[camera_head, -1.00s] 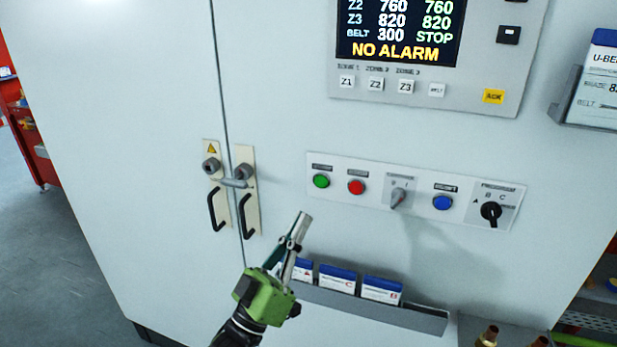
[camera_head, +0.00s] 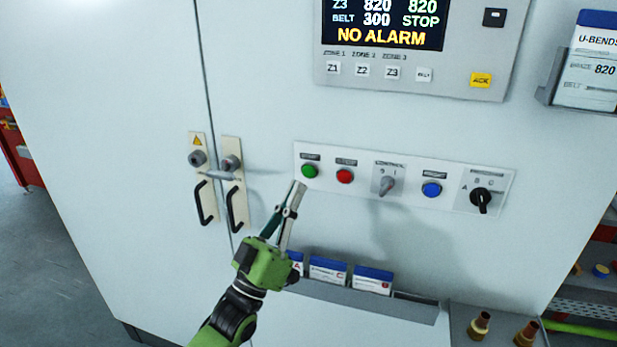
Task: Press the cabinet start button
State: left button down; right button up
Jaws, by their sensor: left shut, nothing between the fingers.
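The green button (camera_head: 310,171) is at the left end of the white control strip (camera_head: 405,203) on the pale cabinet (camera_head: 130,90). I take it as the start button; its label is too small to read. A red button (camera_head: 345,176) is just to its right. My left gripper (camera_head: 299,186) is shut and empty, its fingertips just below and left of the green button, over the strip's lower edge. I cannot tell whether the tips touch the cabinet. The green button's face is still visible. My right gripper is not in view.
Right of the red button are a grey selector (camera_head: 386,186), a blue button (camera_head: 431,190) and a black rotary knob (camera_head: 481,199). A card rack (camera_head: 365,302) juts out below. Door handles (camera_head: 234,207) stand out at left. The display (camera_head: 385,22) reads NO ALARM and STOP.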

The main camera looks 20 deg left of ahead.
aim_at(309, 171)
pick_arm(q)
jog(key=shift+w+b, duration=0.65)
jog(key=shift+w, duration=1.2)
jog(key=shift+w, duration=0.1)
jog(key=shift+w, duration=0.35)
jog(key=shift+w+b, duration=0.45)
jog(key=shift+b, duration=0.05)
dwell(0.5)
jog(key=shift+s+r, duration=0.1)
jog(key=shift+s+p, duration=0.4)
jog(key=shift+s, duration=0.45)
